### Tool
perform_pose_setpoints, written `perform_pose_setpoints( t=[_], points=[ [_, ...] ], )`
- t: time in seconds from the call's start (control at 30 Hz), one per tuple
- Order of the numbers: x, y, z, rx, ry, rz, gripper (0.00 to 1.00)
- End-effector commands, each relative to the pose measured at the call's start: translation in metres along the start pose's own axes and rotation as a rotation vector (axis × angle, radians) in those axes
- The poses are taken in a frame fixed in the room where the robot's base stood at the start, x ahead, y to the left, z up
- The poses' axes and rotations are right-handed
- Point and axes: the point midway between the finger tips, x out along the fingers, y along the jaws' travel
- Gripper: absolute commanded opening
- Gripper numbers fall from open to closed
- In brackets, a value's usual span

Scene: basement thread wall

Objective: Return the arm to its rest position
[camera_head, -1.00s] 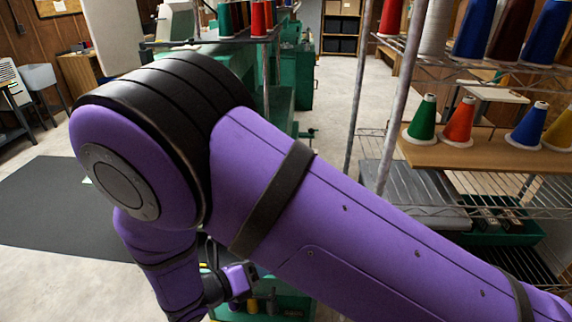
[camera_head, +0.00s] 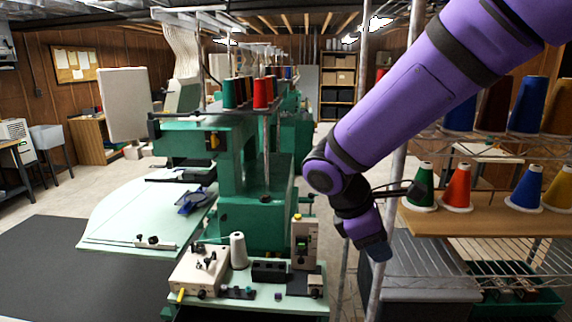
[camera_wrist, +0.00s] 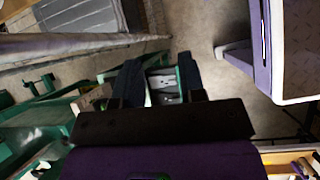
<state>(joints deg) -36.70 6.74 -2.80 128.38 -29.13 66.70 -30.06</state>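My purple arm (camera_head: 405,90) comes in from the upper right and slants down to the left, with its elbow near the middle of the head view and the forearm folded down and right. My gripper (camera_head: 376,248) hangs at its end, in front of the metal shelf rack's post. In the wrist view my gripper (camera_wrist: 159,76) shows two dark fingers set apart, with only background between them. It holds nothing.
The wire rack's wooden shelf (camera_head: 480,220) with green, orange, blue and yellow thread cones is close right of my gripper. A green embroidery machine (camera_head: 240,180) and a small control table (camera_head: 225,300) stand to the left. Open floor lies at far left.

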Motion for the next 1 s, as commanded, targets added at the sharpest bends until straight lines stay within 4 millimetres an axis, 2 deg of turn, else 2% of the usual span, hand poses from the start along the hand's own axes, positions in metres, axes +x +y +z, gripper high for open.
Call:
perform_pose_setpoints(
  t=[0.03,0.2,0.5,0.8,1.0],
  points=[
    [-0.003,-0.002,0.018,0.076,0.043,-0.011,0.37],
    [-0.009,-0.013,0.064,0.323,0.173,-0.05,0.37],
    [-0.018,-0.045,0.133,0.762,0.394,-0.107,0.37],
    [-0.025,-0.087,0.181,1.191,0.611,-0.142,0.37],
    [-0.029,-0.108,0.198,1.398,0.721,-0.152,0.37]
  ],
)
